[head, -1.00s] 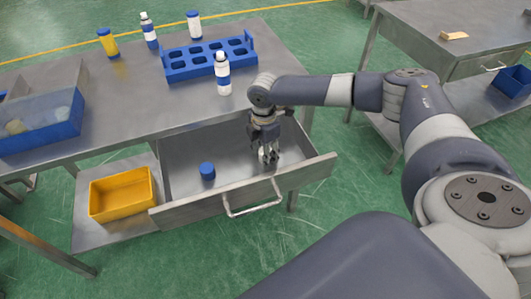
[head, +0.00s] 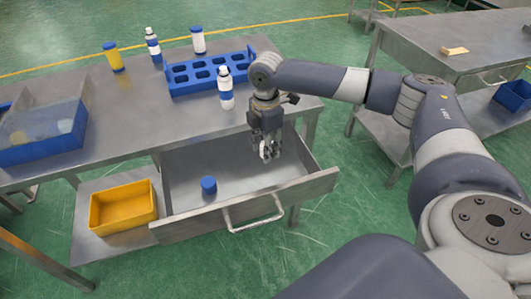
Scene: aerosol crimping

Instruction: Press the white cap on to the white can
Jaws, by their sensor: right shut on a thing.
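My right gripper (head: 266,154) hangs over the open drawer, pointing down. It is shut on a small white thing, which looks like the white cap (head: 266,152) and is partly hidden by the fingers. A white can with a blue band (head: 226,95) stands upright on the table in front of the blue rack, to the left of and behind my right gripper. Its top is narrow and white; I cannot make out its details. My left gripper is not in view.
A blue cap (head: 209,185) lies in the open drawer (head: 180,205). The blue rack (head: 180,87) looks empty. Behind it stand a yellow can (head: 113,57), a white-and-blue can (head: 153,45) and a blue-capped can (head: 198,41). A yellow bin (head: 124,206) sits on the lower shelf.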

